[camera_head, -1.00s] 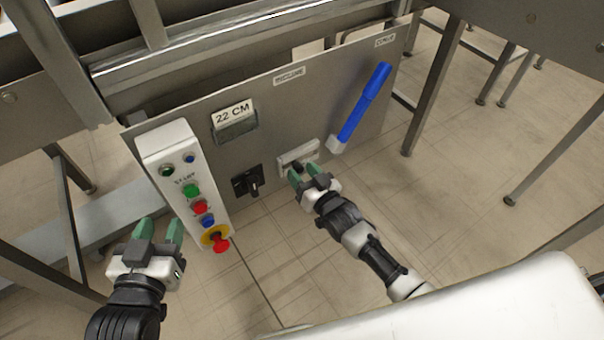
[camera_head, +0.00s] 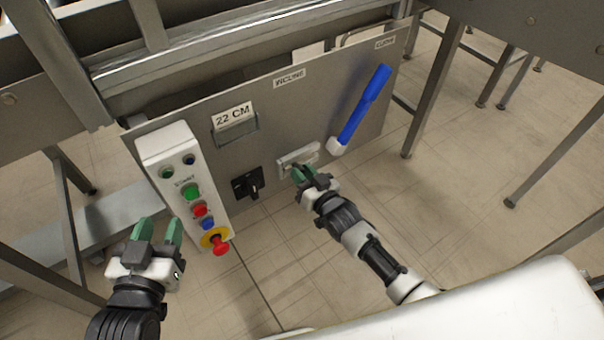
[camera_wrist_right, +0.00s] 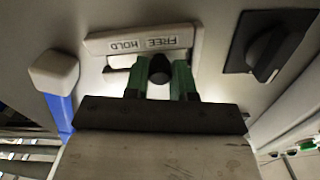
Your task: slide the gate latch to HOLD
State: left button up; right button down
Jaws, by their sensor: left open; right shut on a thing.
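The gate latch (camera_head: 297,158) is a pale plate on the grey panel, and its dark knob sits in a slot. In the right wrist view the latch plate (camera_wrist_right: 142,41) reads FREE and HOLD, upside down, and the knob (camera_wrist_right: 160,69) is below the word FREE. My right gripper (camera_head: 304,173) is shut on the knob, and its green fingers (camera_wrist_right: 160,78) flank the knob in the right wrist view. My left gripper (camera_head: 158,230) is open and empty, in front of the button box at the lower left.
A button box (camera_head: 178,165) with several coloured buttons is on the panel's left. A black rotary switch (camera_head: 247,184) is left of the latch, and a blue-handled lever (camera_head: 364,104) is to its right.

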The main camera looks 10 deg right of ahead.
aim_at(307, 158)
jog(key=shift+w+d, duration=0.35)
jog(key=shift+d, duration=0.55)
jog(key=shift+w+d, duration=0.3)
jog(key=shift+d, duration=0.55)
jog(key=c, duration=0.9)
grip_release()
jog(key=shift+d, duration=0.1)
jog(key=shift+s, duration=0.1)
jog(key=shift+s, duration=0.2)
pick_arm(q)
jog(key=s+a+f+g+y+p, duration=0.2)
jog(key=s+a+f+g+p, duration=0.1)
jog(key=s+f+g, duration=0.3)
jog(key=shift+s+f+g, duration=0.15)
jog(key=shift+f+g, duration=0.5)
jog(key=shift+g, duration=0.35)
pick_arm(e)
jog(key=v, duration=1)
jog(key=shift+s+d, duration=0.1)
